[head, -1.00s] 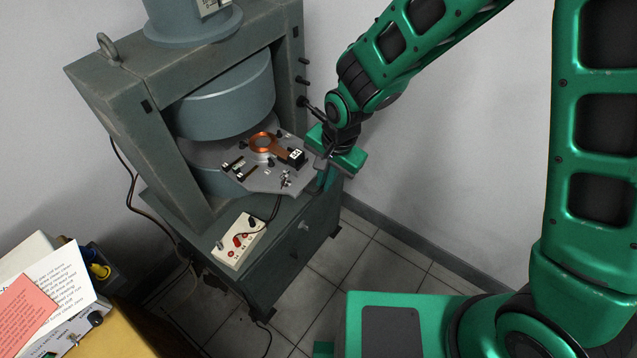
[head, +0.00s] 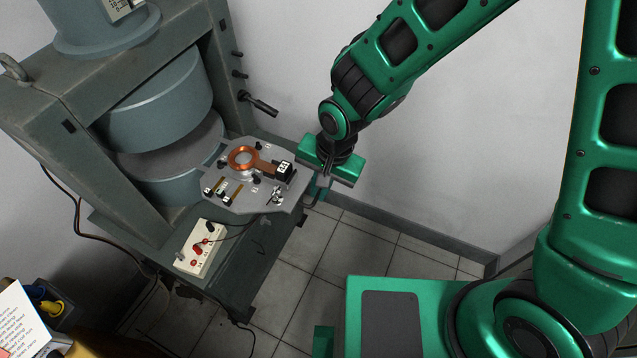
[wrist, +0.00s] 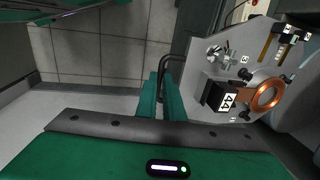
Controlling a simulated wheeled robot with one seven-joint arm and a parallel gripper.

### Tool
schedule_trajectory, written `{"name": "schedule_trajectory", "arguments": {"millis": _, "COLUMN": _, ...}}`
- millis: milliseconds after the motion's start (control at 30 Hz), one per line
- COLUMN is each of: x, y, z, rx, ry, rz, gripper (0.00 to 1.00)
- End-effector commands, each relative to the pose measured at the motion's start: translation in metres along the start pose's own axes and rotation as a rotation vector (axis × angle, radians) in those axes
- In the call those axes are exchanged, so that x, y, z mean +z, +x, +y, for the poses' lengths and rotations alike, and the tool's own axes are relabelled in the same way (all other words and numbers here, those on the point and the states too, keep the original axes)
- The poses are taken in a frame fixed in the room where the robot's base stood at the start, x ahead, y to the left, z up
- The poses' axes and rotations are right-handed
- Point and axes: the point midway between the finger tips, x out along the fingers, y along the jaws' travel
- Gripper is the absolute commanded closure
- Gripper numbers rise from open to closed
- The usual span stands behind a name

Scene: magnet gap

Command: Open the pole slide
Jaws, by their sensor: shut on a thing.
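The pole slide is a grey plate (head: 254,203) standing out to the right from the gap between the round magnet poles. It bears a copper coil (head: 243,158), which lies clear of the upper pole (head: 160,100), and a black block labelled 44 (head: 284,171). In the wrist view the plate (wrist: 208,75) is at the right, with the coil (wrist: 268,95) on it. My gripper (head: 320,186) is at the plate's outer right edge. In the wrist view its green fingers (wrist: 165,95) are shut on a dark, bent handle (wrist: 166,62) beside the plate; the grasp is partly hidden.
The magnet frame's grey upright (head: 225,75) has a black lever (head: 258,104) on its right side. A white switch box (head: 200,250) with a cable stands on the cabinet's ledge below the plate. Open tiled floor (head: 345,245) lies to the right, up to the wall.

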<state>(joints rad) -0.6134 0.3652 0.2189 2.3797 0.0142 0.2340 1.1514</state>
Motion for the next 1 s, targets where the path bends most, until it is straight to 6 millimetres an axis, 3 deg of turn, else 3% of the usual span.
{"name": "schedule_trajectory", "arguments": {"millis": 133, "x": -0.001, "y": 0.000, "z": -0.001, "rx": -0.001, "ry": 0.001, "rz": 0.003, "gripper": 1.00}}
{"name": "schedule_trajectory", "arguments": {"millis": 233, "x": -0.002, "y": 0.000, "z": -0.001, "rx": -0.001, "ry": 0.001, "rz": 0.003, "gripper": 0.73}}
{"name": "schedule_trajectory", "arguments": {"millis": 667, "x": -0.002, "y": -0.007, "z": -0.002, "rx": -0.004, "ry": 0.001, "rz": 0.004, "gripper": 0.73}}
{"name": "schedule_trajectory", "arguments": {"millis": 1000, "x": -0.004, "y": -0.057, "z": -0.003, "rx": -0.006, "ry": 0.002, "rz": 0.006, "gripper": 0.73}}
